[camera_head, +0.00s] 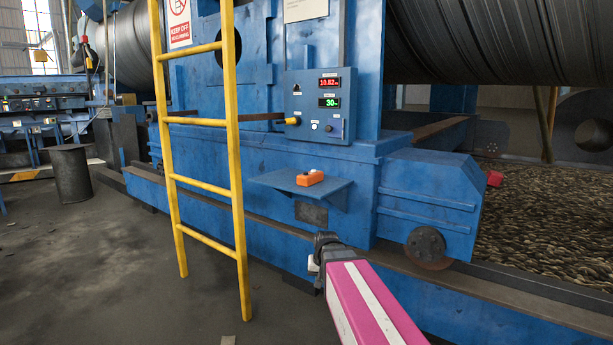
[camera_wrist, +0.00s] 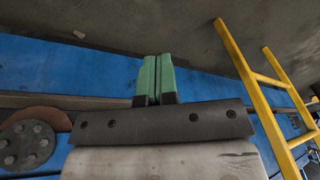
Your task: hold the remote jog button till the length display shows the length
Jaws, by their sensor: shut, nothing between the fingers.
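The orange remote (camera_head: 310,178) lies on a blue shelf (camera_head: 340,190) on the front of the blue machine. A pale button shows on its top, but its markings are too small to read. In the head view my arm's dark end is below the shelf, apart from the remote; the fingers are hidden there.
A yellow ladder (camera_head: 237,160) stands left of the shelf and also shows in the wrist view (camera_wrist: 262,95). A rail (camera_head: 520,291) runs along the machine's foot under a wheel (camera_head: 427,246). A dark bin (camera_head: 72,174) stands far left. The floor at left is mostly clear.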

